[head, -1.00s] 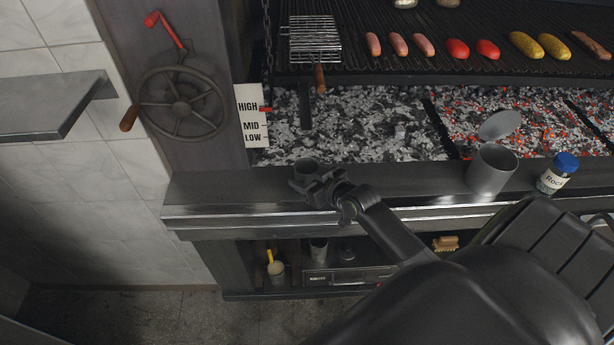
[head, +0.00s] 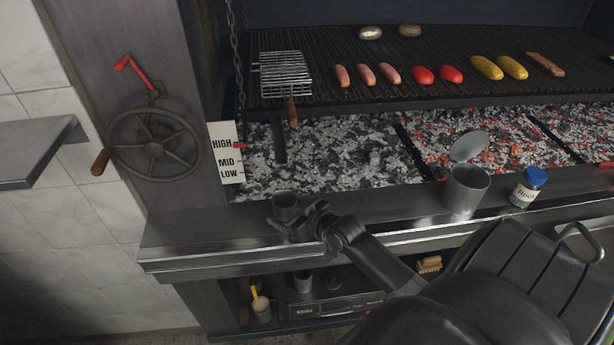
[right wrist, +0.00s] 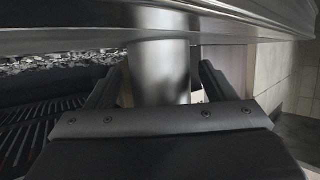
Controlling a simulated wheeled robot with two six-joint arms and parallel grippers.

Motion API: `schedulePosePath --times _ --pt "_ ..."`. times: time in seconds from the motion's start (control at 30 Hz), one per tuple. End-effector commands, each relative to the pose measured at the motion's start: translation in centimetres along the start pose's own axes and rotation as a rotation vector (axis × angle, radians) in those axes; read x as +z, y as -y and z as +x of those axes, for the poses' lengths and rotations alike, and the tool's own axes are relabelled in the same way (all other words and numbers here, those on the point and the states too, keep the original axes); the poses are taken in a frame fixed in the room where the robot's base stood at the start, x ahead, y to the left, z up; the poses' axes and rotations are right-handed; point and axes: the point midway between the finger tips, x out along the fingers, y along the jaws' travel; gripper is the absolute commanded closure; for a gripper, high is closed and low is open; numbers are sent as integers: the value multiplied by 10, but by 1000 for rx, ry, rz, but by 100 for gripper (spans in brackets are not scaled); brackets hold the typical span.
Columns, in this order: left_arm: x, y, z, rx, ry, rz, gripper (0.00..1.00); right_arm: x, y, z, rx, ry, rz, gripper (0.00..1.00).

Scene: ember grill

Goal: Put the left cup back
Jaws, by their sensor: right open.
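A small dark metal cup (head: 286,203) stands upright on the front ledge of the grill in the head view. My right gripper (head: 294,226) is at this cup, with its open fingers reaching around its near side. In the right wrist view the cup (right wrist: 159,70) shows as a grey cylinder between the two fingers of my right gripper (right wrist: 158,88), with a gap visible beside the right finger. A second metal cup (head: 303,281) sits on the shelf below the ledge. My left gripper is not in view.
An open lidded can (head: 466,189) and a blue-capped jar (head: 528,187) stand on the ledge (head: 190,235) to the right. A hand wheel (head: 155,146) is on the left wall. The shelf below holds a beige cup with a yellow-handled tool (head: 261,307) and a brush (head: 429,264). The ledge's left end is clear.

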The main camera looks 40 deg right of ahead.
Motion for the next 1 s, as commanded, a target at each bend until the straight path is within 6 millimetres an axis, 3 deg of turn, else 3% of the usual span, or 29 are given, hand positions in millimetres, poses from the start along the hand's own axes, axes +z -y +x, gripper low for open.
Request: schedulePosePath --times 0.3,0.5,0.7,1.0 --pt "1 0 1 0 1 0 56 1 0 -64 0 2 -4 23" --pt "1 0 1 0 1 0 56 1 0 -93 0 2 -2 23" --pt "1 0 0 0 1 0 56 0 0 -105 -1 1 -1 23" --pt "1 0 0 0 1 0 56 0 0 -106 -1 0 0 23"
